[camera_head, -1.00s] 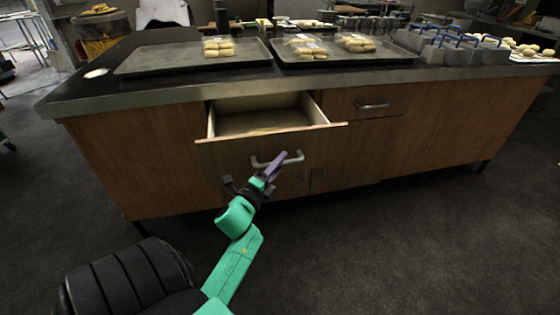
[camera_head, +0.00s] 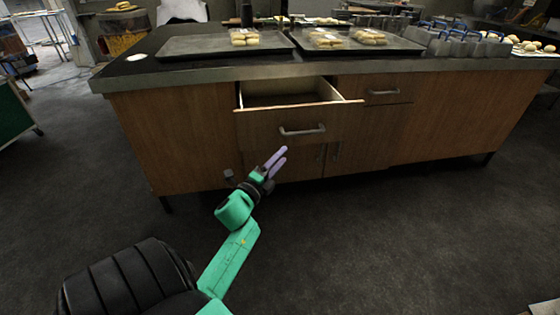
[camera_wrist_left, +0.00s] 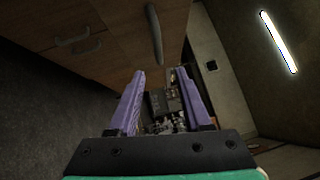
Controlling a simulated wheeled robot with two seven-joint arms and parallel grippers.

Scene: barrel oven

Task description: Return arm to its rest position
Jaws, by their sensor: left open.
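My left gripper (camera_head: 276,160) is open and empty, its two purple fingers apart, in front of the wooden counter and below the open drawer. In the left wrist view the gripper (camera_wrist_left: 163,90) shows both fingers with nothing between them. The open drawer (camera_head: 290,122) sticks out of the counter front, and its silver handle (camera_head: 303,130) is a little above and to the right of my fingertips, not touched. A handle (camera_wrist_left: 154,35) also shows ahead of the fingers in the left wrist view. My right gripper is not in view.
The counter (camera_head: 180,135) has a dark top with two trays (camera_head: 205,48) of packed bread rolls. A second, shut drawer (camera_head: 378,91) is to the right of the open one. Cupboard doors (camera_head: 312,160) are below. The dark floor (camera_head: 400,240) in front is clear.

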